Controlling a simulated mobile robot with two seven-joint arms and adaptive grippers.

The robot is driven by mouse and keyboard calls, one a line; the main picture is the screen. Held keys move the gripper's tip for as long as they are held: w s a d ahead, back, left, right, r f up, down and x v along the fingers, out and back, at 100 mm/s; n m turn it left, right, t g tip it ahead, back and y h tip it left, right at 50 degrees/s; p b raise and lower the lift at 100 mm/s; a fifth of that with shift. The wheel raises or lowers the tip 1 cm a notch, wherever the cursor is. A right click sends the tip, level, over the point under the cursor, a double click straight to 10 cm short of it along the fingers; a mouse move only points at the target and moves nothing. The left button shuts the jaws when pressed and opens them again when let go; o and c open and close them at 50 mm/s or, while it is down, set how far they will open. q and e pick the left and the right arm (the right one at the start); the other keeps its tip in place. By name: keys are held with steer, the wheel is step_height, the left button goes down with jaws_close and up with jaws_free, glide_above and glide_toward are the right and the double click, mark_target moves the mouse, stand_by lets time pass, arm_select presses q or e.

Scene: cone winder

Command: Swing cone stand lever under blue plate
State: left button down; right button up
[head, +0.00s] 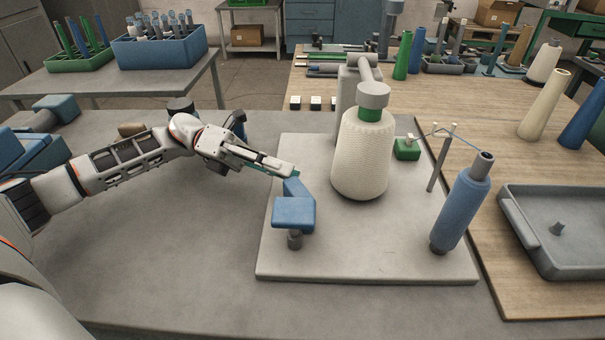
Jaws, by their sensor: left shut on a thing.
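A blue plate (293,213) stands on a short grey post near the left front of the grey base board (360,256). A slanted blue piece (293,187) rises behind the plate. My left gripper (288,172) reaches in from the left, its fingertips at the top of this slanted piece. It is shut on what I take to be the cone stand lever, mostly hidden by the fingers. A white yarn cone (361,155) with a green top stands upright to the right, under a grey arm (368,72). My right gripper is not in view.
A tilted blue yarn package (462,210) stands at the board's right, beside a thin thread guide post (438,165). A green block (407,149) sits behind the cone. A grey tray (560,230) lies at far right. The table left of the board is clear in front.

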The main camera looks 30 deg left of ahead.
arm_select(q)
steer(key=shift+w+f, duration=0.1)
steer(key=shift+f, duration=0.2)
steer(key=c, duration=1.9)
jaws_free()
steer(key=shift+r+g, duration=0.15)
steer(key=shift+g, duration=0.15)
steer(key=shift+r, duration=0.15)
step_height(320, 180, up, 10)
steer(key=shift+f, duration=0.1)
